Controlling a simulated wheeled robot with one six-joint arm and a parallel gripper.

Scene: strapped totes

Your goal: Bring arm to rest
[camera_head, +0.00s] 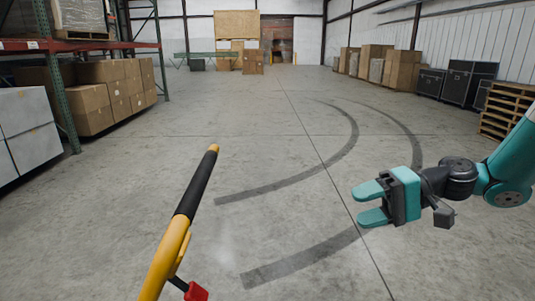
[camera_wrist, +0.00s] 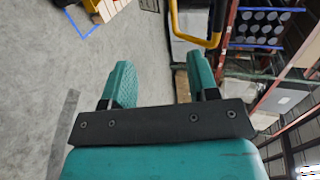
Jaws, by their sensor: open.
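My gripper (camera_head: 362,204) is at the right of the head view, on the end of my teal and black arm that reaches in from the right edge. Its two teal fingers point left and stand apart with nothing between them. In the wrist view the fingers of my gripper (camera_wrist: 158,85) are also apart and empty. The gripper hangs over bare concrete floor, touching nothing. No strapped tote can be made out in either view.
A yellow bar with a black grip (camera_head: 197,185) rises at the lower centre-left. Cardboard boxes (camera_head: 117,98) stand by a rack at left. Black cases (camera_head: 459,83) and wooden pallets (camera_head: 508,108) line the right. The middle floor (camera_head: 270,130), with dark curved marks, is clear.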

